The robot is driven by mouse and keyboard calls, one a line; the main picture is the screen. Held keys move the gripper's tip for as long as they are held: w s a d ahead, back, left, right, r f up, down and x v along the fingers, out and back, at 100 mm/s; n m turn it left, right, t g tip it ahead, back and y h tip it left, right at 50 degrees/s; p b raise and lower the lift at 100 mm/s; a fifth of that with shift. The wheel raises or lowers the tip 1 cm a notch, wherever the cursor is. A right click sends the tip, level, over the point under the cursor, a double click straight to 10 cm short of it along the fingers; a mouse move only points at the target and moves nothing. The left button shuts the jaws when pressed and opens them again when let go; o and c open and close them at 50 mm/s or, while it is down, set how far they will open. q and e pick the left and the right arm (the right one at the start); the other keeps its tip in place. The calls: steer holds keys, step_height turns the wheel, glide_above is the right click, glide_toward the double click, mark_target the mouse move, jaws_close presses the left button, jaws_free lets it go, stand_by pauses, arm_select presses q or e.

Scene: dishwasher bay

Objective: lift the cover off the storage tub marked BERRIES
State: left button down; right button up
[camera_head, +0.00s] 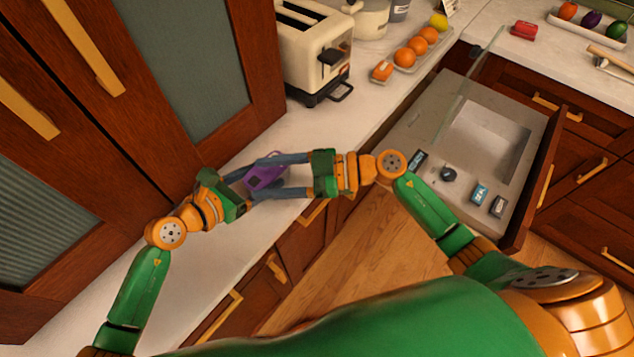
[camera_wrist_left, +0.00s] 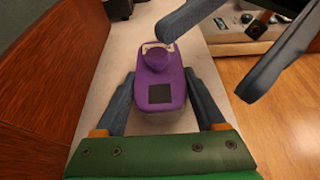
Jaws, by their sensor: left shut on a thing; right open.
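The storage tub (camera_wrist_left: 156,118) stands on the light counter, with a purple cover (camera_wrist_left: 160,95) that has a round knob and a dark square patch. In the head view the purple cover (camera_head: 266,178) is partly hidden by the grippers. No BERRIES lettering is readable. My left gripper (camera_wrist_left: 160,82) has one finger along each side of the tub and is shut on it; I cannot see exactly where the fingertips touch. My right gripper (camera_head: 258,178) is open, coming from the right, its fingers spread around the cover. Its fingers also show at the upper right of the left wrist view (camera_wrist_left: 206,60).
A toaster (camera_head: 312,50) stands behind on the counter, with a tray of oranges (camera_head: 405,57) beyond it. Tall wooden cabinet doors (camera_head: 60,150) rise close on the left. An open drawer (camera_head: 540,170) juts out at the right. Bare counter (camera_head: 190,270) lies in front.

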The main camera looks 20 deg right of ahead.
steer(key=s+d+f+m+t+h, duration=0.2)
steer(key=d+f+m+t+h, duration=0.1)
steer(key=d+m+t, duration=0.4)
arm_select(q)
steer(key=shift+a, duration=0.1)
arm_select(e)
steer(key=shift+n+t, duration=0.3)
steer(key=shift+n, duration=0.1)
steer(key=x, duration=1.1)
steer(key=shift+w+d, duration=0.1)
steer(key=shift+w, duration=0.05)
jaws_close()
steer(key=shift+r, duration=0.2)
steer(key=shift+r, duration=1.05)
